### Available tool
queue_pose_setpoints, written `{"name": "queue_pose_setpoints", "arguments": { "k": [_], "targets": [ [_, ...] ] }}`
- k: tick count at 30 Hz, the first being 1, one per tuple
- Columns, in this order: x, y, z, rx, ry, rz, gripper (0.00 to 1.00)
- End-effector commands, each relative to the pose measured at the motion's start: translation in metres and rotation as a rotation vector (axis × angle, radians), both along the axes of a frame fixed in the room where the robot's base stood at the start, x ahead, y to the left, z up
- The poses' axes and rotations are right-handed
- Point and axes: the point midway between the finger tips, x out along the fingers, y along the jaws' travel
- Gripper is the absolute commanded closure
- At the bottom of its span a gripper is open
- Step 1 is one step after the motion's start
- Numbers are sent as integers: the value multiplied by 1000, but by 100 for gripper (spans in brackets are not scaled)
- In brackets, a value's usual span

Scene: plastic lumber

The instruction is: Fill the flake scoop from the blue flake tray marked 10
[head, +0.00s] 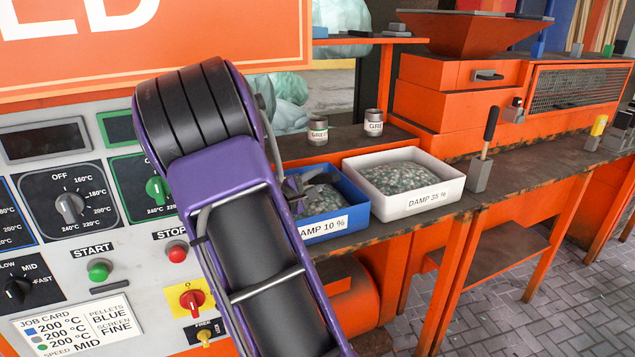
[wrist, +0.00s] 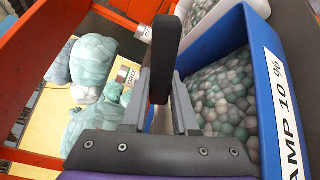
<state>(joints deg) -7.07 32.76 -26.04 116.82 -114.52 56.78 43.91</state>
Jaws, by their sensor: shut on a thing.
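The blue flake tray (head: 358,202) stands on the bench, its front label reading "10 %" and partly covered by my arm. Grey-green flakes (head: 322,200) lie in it. In the wrist view the tray wall (wrist: 262,75) is on the right, with flakes (wrist: 225,95) beside my fingers. My gripper (head: 298,187) is at the left side of the tray, seen partly behind my arm. In the wrist view my gripper (wrist: 168,105) is shut on a black handle (wrist: 166,55), apparently the flake scoop's. The scoop's bowl is hidden, so its contents cannot be told.
A white tray (head: 408,207) marked "DAMP 35 %" touches or nearly touches the blue one on the right. Two cans (head: 318,131) (head: 373,122) stand behind. A grey block (head: 481,175) with a black-handled tool stands further right. The control panel (head: 120,235) is at left.

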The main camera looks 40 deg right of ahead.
Motion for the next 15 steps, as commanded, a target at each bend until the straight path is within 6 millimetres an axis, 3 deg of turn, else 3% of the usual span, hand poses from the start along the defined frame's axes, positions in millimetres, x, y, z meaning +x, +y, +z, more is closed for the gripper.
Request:
{"name": "queue_pose_setpoints", "arguments": {
  "k": [15],
  "targets": [
    [0, 0, 51, 0, -1, 1, 100]
  ]
}}
